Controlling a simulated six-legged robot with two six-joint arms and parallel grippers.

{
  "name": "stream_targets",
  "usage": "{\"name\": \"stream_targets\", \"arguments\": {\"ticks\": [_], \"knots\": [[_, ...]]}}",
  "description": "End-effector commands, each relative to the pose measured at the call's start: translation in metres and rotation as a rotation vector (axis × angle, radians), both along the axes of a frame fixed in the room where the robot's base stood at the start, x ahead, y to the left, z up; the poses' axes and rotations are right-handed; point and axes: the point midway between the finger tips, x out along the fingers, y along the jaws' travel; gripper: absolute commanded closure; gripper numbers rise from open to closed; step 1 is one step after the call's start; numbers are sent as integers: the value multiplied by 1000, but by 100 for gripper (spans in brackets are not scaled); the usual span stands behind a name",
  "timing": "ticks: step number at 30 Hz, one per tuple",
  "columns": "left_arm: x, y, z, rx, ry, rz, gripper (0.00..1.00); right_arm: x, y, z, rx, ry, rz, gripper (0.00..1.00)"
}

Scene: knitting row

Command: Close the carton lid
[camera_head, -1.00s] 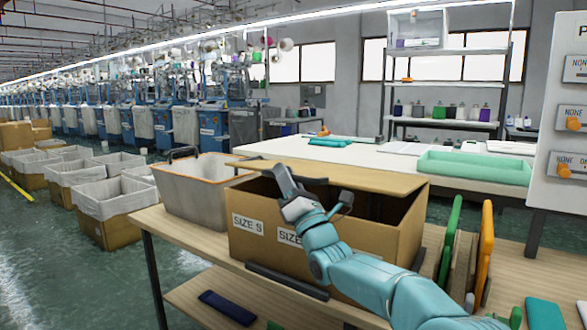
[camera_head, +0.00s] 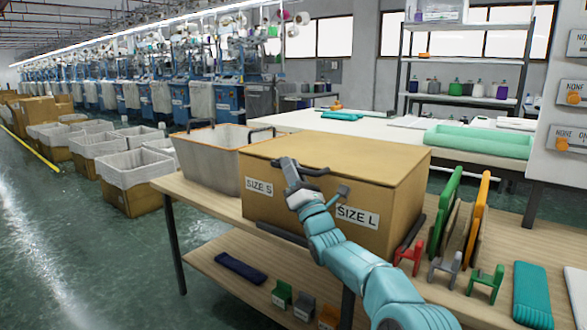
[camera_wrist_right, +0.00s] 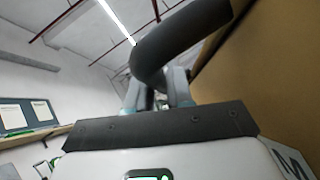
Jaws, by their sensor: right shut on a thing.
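The brown carton (camera_head: 270,208) stands on the wooden bench, with SIZE S and SIZE L labels on its front. Its lid (camera_head: 355,155) lies flat over the top, and no opening shows; the inside is hidden. My right gripper (camera_head: 292,172) is at the carton's upper front edge. In the right wrist view its fingers (camera_wrist_right: 157,95) are shut on a dark curved bar (camera_wrist_right: 185,35), which looks like a handle. The carton's brown side (camera_wrist_right: 265,70) rises at the right of that view. My left gripper is in neither view.
A lined grey bin (camera_head: 205,165) stands left of the carton. Green (camera_head: 448,205) and orange (camera_head: 479,215) upright boards and small coloured stands (camera_head: 485,283) are close on its right. A white table (camera_head: 390,138) with a green tray (camera_head: 480,140) is behind.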

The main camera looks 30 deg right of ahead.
Motion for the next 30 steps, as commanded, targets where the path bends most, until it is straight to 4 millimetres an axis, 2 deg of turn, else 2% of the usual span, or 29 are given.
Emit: {"name": "stream_targets", "arguments": {"ticks": [1,8,9,10,11,23,30], "knots": [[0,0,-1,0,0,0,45,2,1,-5,2,9,2,100],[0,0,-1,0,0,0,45,2,2,-7,1,12,2,100],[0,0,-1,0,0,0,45,2,2,-7,1,13,2,73],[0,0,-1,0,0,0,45,2,2,-7,1,13,2,63],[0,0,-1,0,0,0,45,2,2,-7,1,13,2,58],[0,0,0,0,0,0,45,-6,1,-7,0,9,1,58],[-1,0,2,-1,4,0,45,-34,-2,-22,0,9,0,58]]}}
